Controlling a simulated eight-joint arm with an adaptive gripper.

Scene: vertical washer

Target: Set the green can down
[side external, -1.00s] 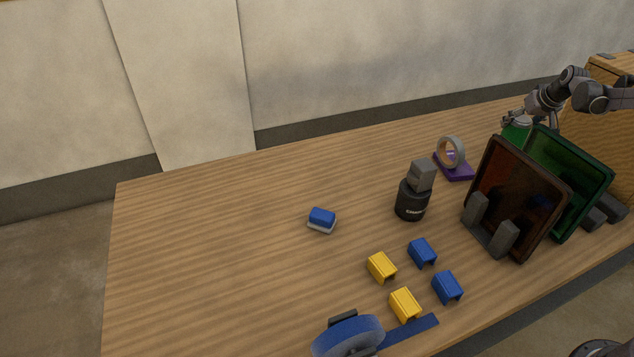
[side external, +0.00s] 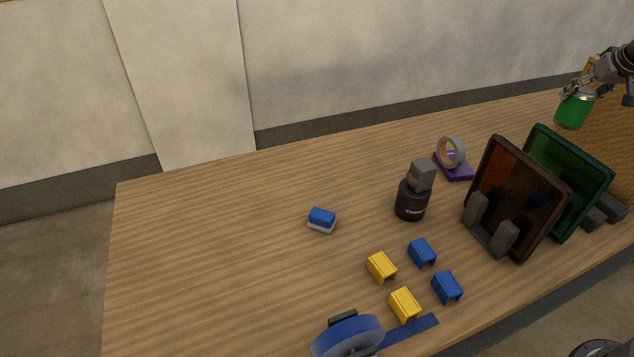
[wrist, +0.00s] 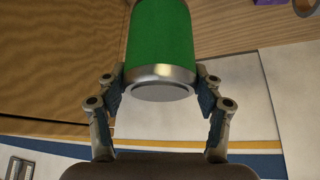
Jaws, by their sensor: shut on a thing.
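The green can (side external: 574,109) is at the far right of the side external view, near the back of the table. My gripper (side external: 580,87) is shut on its upper end from above. In the wrist view the can (wrist: 160,45) shows its green side and silver end between the two fingers of my gripper (wrist: 160,88). The can looks roughly upright in the side view. I cannot tell whether its lower end touches the table.
A dark red panel (side external: 517,195) and a green panel (side external: 575,175) stand in holders at the right. A tape roll (side external: 451,152), a black lens (side external: 412,200), a blue-and-white block (side external: 321,220) and several yellow and blue blocks (side external: 404,304) sit leftward. The table's back left is clear.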

